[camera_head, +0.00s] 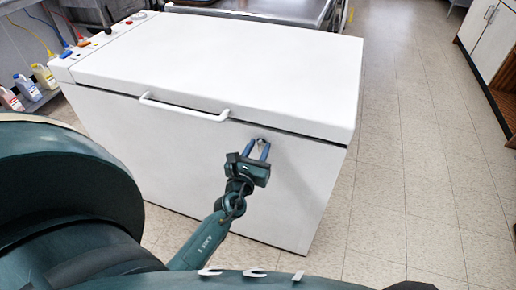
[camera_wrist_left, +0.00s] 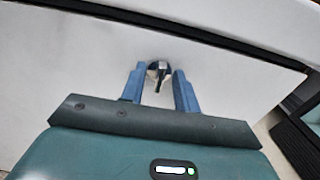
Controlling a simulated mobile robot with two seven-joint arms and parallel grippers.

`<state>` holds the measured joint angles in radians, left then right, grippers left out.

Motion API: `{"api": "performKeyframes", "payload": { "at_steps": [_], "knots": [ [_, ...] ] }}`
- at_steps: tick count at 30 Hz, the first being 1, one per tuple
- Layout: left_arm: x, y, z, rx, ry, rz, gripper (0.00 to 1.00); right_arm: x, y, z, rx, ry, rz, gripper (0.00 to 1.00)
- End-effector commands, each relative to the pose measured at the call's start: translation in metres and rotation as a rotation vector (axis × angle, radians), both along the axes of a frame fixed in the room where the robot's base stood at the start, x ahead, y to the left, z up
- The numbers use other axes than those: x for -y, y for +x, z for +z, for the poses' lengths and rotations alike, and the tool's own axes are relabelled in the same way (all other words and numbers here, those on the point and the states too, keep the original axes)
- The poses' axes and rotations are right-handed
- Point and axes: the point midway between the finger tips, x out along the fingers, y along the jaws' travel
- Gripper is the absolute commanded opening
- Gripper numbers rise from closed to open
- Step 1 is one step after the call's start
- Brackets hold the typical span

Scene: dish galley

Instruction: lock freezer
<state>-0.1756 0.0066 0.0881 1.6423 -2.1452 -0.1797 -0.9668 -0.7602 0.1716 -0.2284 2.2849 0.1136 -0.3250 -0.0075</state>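The white chest freezer (camera_head: 190,145) stands in front of me with its lid (camera_head: 225,60) down; a dark seam runs under the lid's front edge. A white bar handle (camera_head: 184,107) is on the front of the lid. My left gripper (camera_head: 257,146) is at the upper right of the freezer's front, just below the lid seam. In the left wrist view, a small round metal lock with a key-like piece (camera_wrist_left: 159,74) sits between the blue fingertips of the left gripper (camera_wrist_left: 159,78). The fingers are apart; I cannot tell whether they touch it. My right gripper is not in view.
Several bottles (camera_head: 43,75) stand on a rack at the left. A metal table (camera_head: 255,8) is behind the freezer. The tiled floor (camera_head: 400,150) right of the freezer is clear, with a white cabinet (camera_head: 490,35) at the far right.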

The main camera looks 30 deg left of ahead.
Motion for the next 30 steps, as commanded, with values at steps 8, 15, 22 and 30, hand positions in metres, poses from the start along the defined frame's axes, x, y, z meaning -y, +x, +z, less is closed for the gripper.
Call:
{"api": "performKeyframes", "payload": {
  "at_steps": [8,15,22,30],
  "knots": [
    [0.0000,0.0005,-0.0001,0.000,0.000,0.000,0.28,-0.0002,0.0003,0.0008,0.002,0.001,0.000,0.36],
    [0.0000,0.0003,0.0000,0.000,0.000,0.000,0.09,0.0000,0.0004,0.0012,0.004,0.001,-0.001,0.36],
    [-0.0001,0.0003,0.0000,0.000,0.000,0.000,0.00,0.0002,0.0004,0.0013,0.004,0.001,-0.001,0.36],
    [-0.0001,0.0002,-0.0003,0.011,-0.041,0.000,0.00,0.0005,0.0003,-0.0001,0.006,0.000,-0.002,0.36]
  ]
}}
